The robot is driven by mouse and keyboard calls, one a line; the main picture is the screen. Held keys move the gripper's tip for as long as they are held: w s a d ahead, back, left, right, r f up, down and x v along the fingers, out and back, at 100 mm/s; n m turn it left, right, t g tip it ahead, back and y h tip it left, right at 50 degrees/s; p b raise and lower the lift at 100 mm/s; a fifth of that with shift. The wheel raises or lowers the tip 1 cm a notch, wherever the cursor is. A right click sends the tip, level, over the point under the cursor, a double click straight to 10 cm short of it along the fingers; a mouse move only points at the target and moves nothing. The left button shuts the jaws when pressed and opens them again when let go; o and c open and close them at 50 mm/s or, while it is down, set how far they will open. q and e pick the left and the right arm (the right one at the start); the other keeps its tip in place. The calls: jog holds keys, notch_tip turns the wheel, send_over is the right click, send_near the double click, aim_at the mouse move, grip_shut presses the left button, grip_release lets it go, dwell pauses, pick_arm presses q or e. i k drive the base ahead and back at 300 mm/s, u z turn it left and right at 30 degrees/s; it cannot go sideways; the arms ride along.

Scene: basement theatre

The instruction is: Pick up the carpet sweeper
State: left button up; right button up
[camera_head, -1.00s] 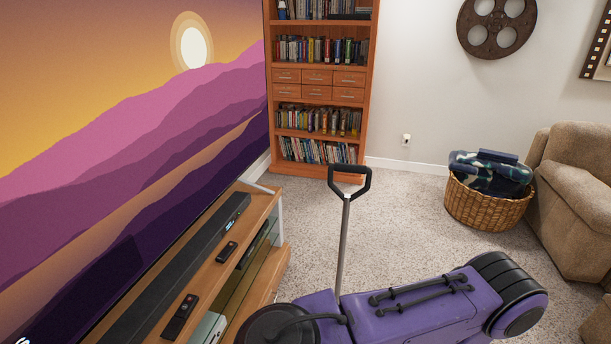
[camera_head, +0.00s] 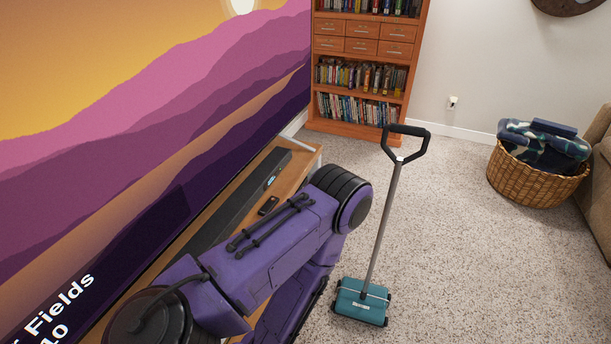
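The carpet sweeper stands upright on the carpet right of centre, its handle tilted slightly to the right. It has a teal head (camera_head: 361,301), a thin grey pole (camera_head: 382,225) and a black loop grip (camera_head: 407,130) at the top. My purple arm is bent between the sweeper and the TV stand, close to the left of the sweeper's head in the picture; I see no contact. Neither of my grippers is in view.
A TV stand (camera_head: 282,160) with a soundbar (camera_head: 235,205) and a remote (camera_head: 268,206) lies along the left under a big screen (camera_head: 130,140). A wooden bookcase (camera_head: 362,131) stands behind. A wicker basket (camera_head: 530,185) and an armchair (camera_head: 602,170) are at right. Carpet right of the sweeper is clear.

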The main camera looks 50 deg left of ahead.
aim_at(365, 300)
jog(key=u, duration=0.8)
jog(key=i, duration=0.35)
